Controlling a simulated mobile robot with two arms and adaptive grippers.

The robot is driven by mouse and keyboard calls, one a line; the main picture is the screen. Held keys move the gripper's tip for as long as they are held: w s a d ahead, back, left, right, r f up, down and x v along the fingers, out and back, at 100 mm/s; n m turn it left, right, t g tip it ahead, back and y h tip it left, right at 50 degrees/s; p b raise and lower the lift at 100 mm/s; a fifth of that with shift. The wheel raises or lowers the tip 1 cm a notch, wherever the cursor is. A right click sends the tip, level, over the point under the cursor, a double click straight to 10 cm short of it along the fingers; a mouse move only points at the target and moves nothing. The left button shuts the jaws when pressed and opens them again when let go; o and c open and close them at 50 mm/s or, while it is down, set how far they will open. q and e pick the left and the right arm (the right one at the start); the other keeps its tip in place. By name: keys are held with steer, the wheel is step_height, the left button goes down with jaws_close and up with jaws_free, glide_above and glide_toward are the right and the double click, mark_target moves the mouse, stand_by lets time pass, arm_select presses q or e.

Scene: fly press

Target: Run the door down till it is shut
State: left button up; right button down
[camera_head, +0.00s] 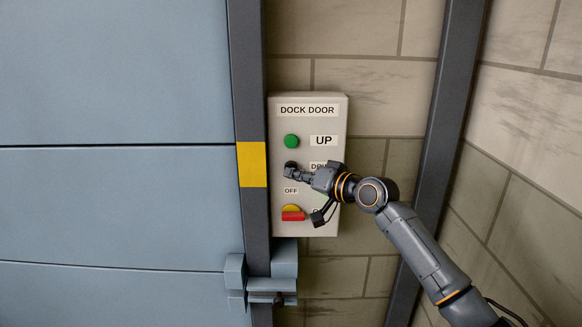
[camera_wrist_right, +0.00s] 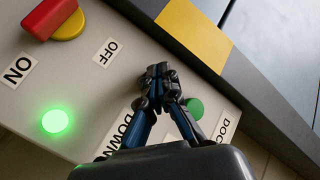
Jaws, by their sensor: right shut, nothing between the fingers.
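The blue-grey dock door (camera_head: 110,70) fills the left of the head view; its bottom edge is out of view. The DOCK DOOR control box (camera_head: 309,101) is right of its dark frame. It has a green UP button (camera_head: 291,141), seen also in the wrist view (camera_wrist_right: 194,107). My right gripper (camera_head: 290,172) is shut and empty, its tips in front of the dark DOWN button, which is mostly hidden; I cannot tell whether they touch. Below is a red switch handle (camera_head: 293,216) on a yellow base. A green lamp (camera_wrist_right: 56,120) glows near the ON label. My left gripper is out of view.
A dark door post (camera_head: 251,80) with a yellow band (camera_head: 252,164) stands close left of the box. A blue-grey bracket (camera_head: 283,262) juts out below the box. Another dark post (camera_head: 449,90) stands behind my right arm, before a block wall (camera_head: 530,150).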

steer(key=shift+s, duration=0.45)
steer(key=s+p, duration=0.4)
steer(key=s, duration=0.1)
steer(key=shift+p, duration=0.3)
stand_by(0.6)
